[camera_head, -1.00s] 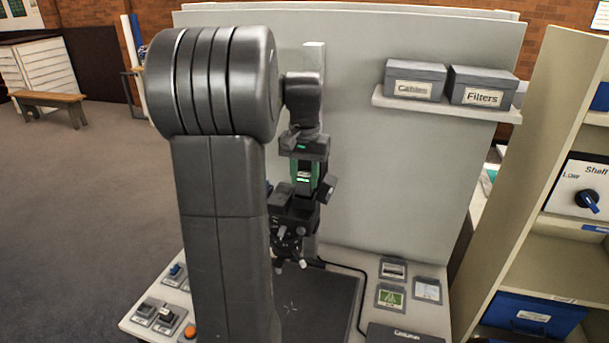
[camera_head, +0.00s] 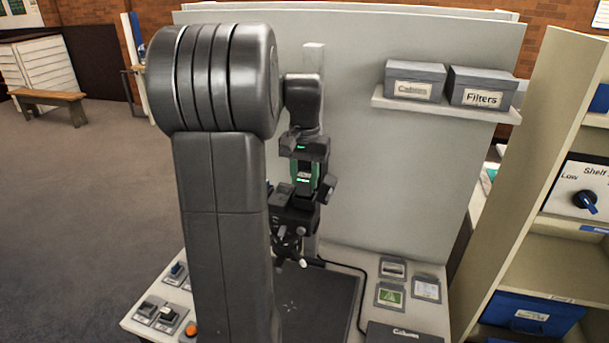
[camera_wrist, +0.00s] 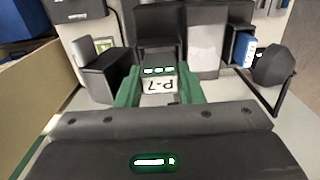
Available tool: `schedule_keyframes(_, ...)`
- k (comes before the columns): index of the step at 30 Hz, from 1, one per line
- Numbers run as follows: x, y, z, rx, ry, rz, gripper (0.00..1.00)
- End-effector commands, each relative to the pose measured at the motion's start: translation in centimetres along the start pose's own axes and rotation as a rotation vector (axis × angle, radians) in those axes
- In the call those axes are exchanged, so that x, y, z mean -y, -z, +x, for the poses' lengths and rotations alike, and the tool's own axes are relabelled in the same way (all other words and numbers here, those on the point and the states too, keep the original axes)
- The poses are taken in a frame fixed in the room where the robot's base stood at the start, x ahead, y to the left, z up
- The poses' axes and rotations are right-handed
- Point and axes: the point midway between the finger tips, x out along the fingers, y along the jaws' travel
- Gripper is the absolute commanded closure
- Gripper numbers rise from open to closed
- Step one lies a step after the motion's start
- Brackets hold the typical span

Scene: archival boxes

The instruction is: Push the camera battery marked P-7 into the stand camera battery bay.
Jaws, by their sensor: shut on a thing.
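The battery (camera_wrist: 159,86) has a white label reading P-7, upside down in the wrist view, and a few small lit marks. My gripper (camera_wrist: 160,76) is shut on it, with a green finger on each side. In the head view my gripper (camera_head: 304,177) is at the stand camera (camera_head: 293,212), a dark body on the upright column over the table. In the wrist view dark camera parts stand just beyond the battery. The bay opening is hidden, and I cannot tell how far the battery is in it.
A pale panel (camera_head: 400,160) stands behind the column, with a shelf holding the Cables box (camera_head: 414,82) and the Filters box (camera_head: 482,90). Small control boxes (camera_head: 160,313) sit at the table's left. A shelving unit (camera_head: 515,190) stands at the right.

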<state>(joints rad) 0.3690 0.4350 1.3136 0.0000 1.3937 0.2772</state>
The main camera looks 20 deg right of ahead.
Motion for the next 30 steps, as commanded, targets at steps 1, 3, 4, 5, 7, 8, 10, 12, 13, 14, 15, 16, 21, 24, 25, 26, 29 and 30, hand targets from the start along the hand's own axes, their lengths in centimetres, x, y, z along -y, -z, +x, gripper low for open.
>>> schedule_keyframes(1, 0.0, 0.0, 0.0, 0.0, 0.0, 0.0, 0.89)
schedule_keyframes(3, 0.0, 0.0, 0.0, 0.0, 0.0, 0.0, 0.89)
schedule_keyframes(4, 0.0, 0.0, 0.0, 0.0, 0.0, 0.0, 0.89)
schedule_keyframes(5, 0.0, 0.0, 0.0, 0.0, 0.0, 0.0, 0.89)
schedule_keyframes(7, 0.0, 0.0, 0.0, 0.0, 0.0, 0.0, 0.89)
schedule_keyframes(8, 0.0, 0.0, 0.0, -0.001, 0.0, 0.0, 0.89)
schedule_keyframes(10, 0.0, 0.0, 0.1, 0.0, 0.0, 0.0, 0.89)
schedule_keyframes(12, 0.0, 0.0, 0.2, 0.0, 0.0, 0.0, 0.89)
schedule_keyframes(13, 0.0, 0.0, 0.2, 0.0, 0.0, 0.0, 0.89)
schedule_keyframes(14, 0.0, 0.0, 0.3, 0.0, 0.0, 0.0, 0.89)
schedule_keyframes(15, 0.0, 0.0, 0.4, 0.0, 0.0, 0.0, 0.89)
schedule_keyframes(16, 0.0, 0.0, 0.5, -0.001, 0.0, 0.0, 0.89)
schedule_keyframes(21, 0.0, 0.0, 0.9, -0.001, 0.0, 0.0, 0.89)
schedule_keyframes(24, 0.0, 0.0, 1.2, -0.001, 0.0, 0.0, 0.89)
schedule_keyframes(25, 0.0, 0.0, 1.2, -0.001, 0.0, 0.0, 0.89)
schedule_keyframes(26, 0.0, 0.0, 1.3, -0.001, 0.0, 0.0, 0.89)
schedule_keyframes(29, 0.0, 0.0, 1.4, -0.001, 0.0, 0.0, 0.89)
schedule_keyframes(30, 0.0, 0.0, 1.4, -0.001, 0.0, 0.0, 0.89)
